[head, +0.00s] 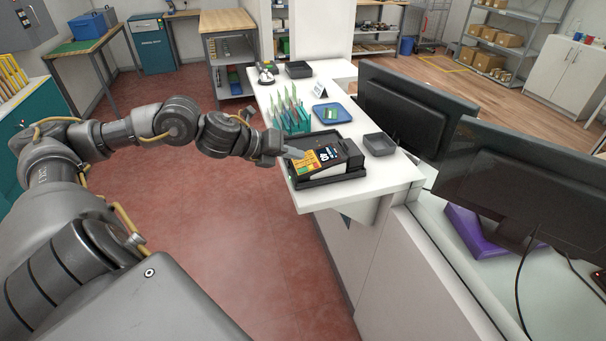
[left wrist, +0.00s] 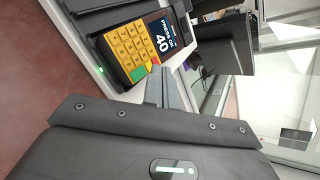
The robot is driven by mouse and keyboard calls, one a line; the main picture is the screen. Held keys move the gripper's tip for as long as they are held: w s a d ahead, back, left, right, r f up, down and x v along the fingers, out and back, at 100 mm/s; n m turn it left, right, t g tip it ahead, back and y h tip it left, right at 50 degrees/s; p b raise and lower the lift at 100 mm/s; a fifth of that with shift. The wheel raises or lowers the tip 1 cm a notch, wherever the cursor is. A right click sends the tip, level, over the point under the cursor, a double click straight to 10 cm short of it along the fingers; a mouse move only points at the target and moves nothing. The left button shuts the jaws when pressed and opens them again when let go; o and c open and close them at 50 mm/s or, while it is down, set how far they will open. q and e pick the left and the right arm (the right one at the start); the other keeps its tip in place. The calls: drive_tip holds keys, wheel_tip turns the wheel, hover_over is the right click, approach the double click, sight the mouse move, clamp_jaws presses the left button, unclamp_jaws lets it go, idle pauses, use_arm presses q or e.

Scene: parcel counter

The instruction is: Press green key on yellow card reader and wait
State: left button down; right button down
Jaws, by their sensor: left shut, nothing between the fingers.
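The yellow card reader (head: 325,154) sits in a black cradle near the front end of the white counter (head: 398,178). In the left wrist view, its yellow keypad (left wrist: 126,42) and dark screen (left wrist: 161,33) with a large "40" show clearly. The green key (left wrist: 138,73) is at the keypad's lower corner, beside a red key. My left gripper (head: 296,153) is shut and empty, its fingertips over the key end of the reader. In the left wrist view, the tips (left wrist: 156,74) are close beside the green key; I cannot tell whether they touch. My right gripper is not in view.
A green rack (head: 291,122) with upright cards stands behind the reader. Two black monitors (head: 415,107) stand to the right. Red floor is open left of the counter.

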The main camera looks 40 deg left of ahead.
sight(303, 170)
use_arm(q)
drive_tip(key=shift+w+d+f+b, duration=0.1)
drive_tip(key=shift+f+b, duration=0.1)
drive_tip(key=shift+f, duration=0.35)
drive_tip(key=shift+w+d+f+b, duration=0.1)
drive_tip(key=shift+f+b, duration=0.1)
drive_tip(key=shift+f, duration=0.35)
idle(1.1)
drive_tip(key=shift+f, duration=0.1)
drive_tip(key=shift+w+f+b, duration=0.15)
drive_tip(key=shift+f+b, duration=0.15)
drive_tip(key=shift+f, duration=0.3)
idle(0.6)
drive_tip(key=shift+r, duration=0.75)
